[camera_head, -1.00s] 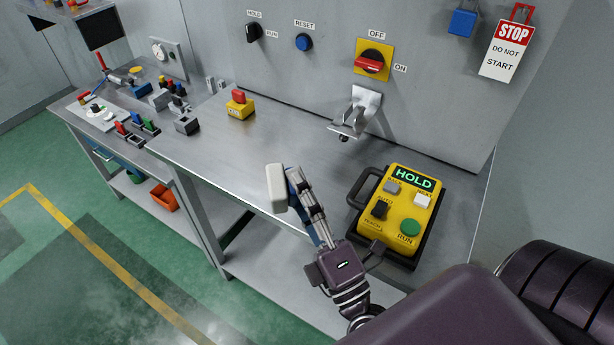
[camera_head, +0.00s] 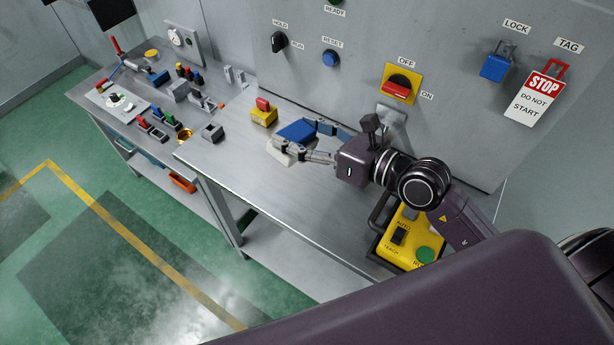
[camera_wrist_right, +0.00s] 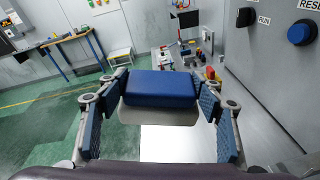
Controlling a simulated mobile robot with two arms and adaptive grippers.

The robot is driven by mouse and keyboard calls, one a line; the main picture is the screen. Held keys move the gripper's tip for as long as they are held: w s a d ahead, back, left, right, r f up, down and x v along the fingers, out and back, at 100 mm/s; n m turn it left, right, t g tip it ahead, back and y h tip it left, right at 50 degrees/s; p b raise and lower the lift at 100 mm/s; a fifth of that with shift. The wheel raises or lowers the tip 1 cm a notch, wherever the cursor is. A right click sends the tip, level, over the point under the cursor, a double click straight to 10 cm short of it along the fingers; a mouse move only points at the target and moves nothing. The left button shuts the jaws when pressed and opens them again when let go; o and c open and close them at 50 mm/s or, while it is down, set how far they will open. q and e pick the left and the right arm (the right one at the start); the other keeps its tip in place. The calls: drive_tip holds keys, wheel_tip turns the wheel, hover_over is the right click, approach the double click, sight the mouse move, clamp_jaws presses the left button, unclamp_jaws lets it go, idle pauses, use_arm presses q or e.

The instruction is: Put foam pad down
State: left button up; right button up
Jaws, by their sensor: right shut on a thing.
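The foam pad (camera_head: 296,131) is a block with a blue face and an off-white layer (camera_head: 285,153). My right gripper (camera_head: 301,134) is shut on it, one finger on each side. The pad is at or just above the steel bench top (camera_head: 225,160), beside the yellow block with a red top (camera_head: 263,115); I cannot tell if it touches the bench. In the right wrist view the pad's blue face (camera_wrist_right: 161,86) sits between the fingers (camera_wrist_right: 162,95). My left gripper is not in view.
The wall panel behind carries knobs and a red-yellow switch (camera_head: 400,85). A yellow control box (camera_head: 412,240) is partly hidden by my right arm. Small coloured parts crowd the bench's left end. The bench front is clear.

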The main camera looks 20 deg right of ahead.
sight(315, 144)
drive_tip(key=d+r+n+p, duration=0.1)
drive_tip(key=r+n+g+p, duration=0.1)
drive_tip(key=shift+w+d+r+n, duration=0.1)
drive_tip(key=shift+w+d+n, duration=0.2)
drive_tip(key=shift+w+d, duration=0.1)
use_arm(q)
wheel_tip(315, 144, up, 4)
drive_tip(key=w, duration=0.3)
use_arm(e)
drive_tip(key=shift+d+n, duration=0.25)
drive_tip(key=shift+n, duration=0.05)
drive_tip(key=shift+f+p, duration=0.25)
drive_tip(key=shift+p, duration=0.05)
drive_tip(key=shift+g, duration=0.3)
wheel_tip(315, 144, down, 6)
drive_tip(key=shift+f, duration=0.1)
wheel_tip(315, 144, down, 9)
drive_tip(key=b, duration=0.3)
drive_tip(key=shift+b, duration=0.35)
use_arm(q)
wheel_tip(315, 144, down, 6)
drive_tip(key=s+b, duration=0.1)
drive_tip(key=b, duration=0.1)
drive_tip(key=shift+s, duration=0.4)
use_arm(e)
drive_tip(key=shift+f, duration=2.15)
